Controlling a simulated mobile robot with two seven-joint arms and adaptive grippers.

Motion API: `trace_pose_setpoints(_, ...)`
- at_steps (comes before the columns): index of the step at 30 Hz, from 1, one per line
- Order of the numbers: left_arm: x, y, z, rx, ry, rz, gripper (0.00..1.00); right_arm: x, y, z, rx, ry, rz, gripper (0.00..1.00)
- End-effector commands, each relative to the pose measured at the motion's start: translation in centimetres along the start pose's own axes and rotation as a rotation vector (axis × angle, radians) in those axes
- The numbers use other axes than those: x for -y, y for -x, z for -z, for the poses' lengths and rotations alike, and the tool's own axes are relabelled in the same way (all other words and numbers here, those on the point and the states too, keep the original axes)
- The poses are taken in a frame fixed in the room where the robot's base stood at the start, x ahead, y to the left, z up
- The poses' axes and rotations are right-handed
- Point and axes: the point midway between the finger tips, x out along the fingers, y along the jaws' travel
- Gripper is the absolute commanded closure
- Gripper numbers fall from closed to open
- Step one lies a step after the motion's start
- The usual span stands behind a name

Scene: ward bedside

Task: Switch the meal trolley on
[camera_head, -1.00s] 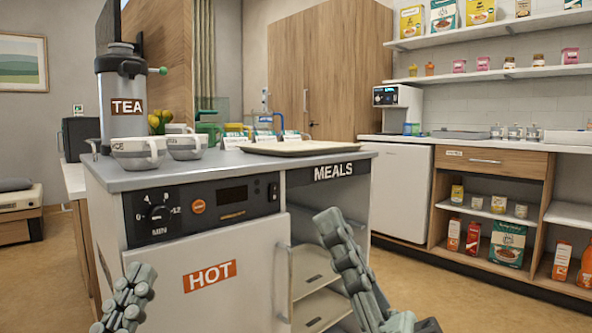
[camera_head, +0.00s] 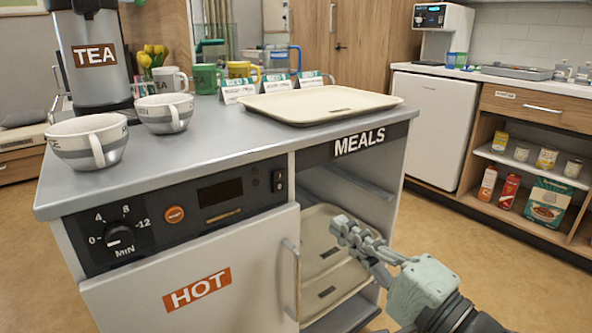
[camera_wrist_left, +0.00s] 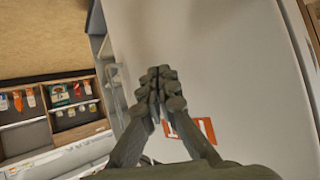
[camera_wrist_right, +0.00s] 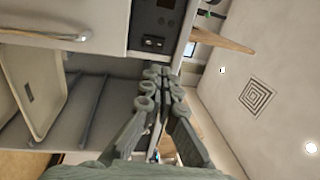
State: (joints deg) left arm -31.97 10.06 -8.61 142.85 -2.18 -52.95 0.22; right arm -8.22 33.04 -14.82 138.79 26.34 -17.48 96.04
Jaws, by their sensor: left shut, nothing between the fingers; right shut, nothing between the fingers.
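The meal trolley (camera_head: 240,255) stands in front of me, with a black control panel (camera_head: 150,229) above its HOT door. The panel has a timer dial (camera_head: 120,236), a round orange button (camera_head: 175,215), a dark display (camera_head: 220,192) and a black rocker switch (camera_head: 279,181) at its right end. I cannot tell the rocker's position. My right gripper (camera_head: 342,226) is shut and empty, right of and below the rocker, apart from it, before the open MEALS bay. My left gripper (camera_wrist_left: 160,74) shows only in its wrist view, shut and empty, in front of the HOT door.
Two bowl-like cups (camera_head: 80,150) and a tea urn (camera_head: 92,60) stand on the trolley's left. A beige tray (camera_head: 320,104), mugs and small cards are also on top. The HOT door's handle (camera_head: 290,275) sticks out below the rocker. Trays lie in the MEALS bay.

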Motion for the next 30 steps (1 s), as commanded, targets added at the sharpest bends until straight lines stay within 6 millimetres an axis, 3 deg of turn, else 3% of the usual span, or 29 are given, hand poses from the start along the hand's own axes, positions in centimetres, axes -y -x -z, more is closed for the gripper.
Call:
trace_pose_setpoints(11, 0.1, 0.0, -0.1, 0.005, 0.000, 0.002, 1.00, 0.1, -0.8, 0.0, 0.000, 0.003, 0.004, 1.00)
trace_pose_setpoints(30, 0.4, 0.0, -0.8, 0.035, -0.001, 0.010, 1.00, 0.1, -12.5, 0.0, 0.001, 0.006, 0.005, 1.00)
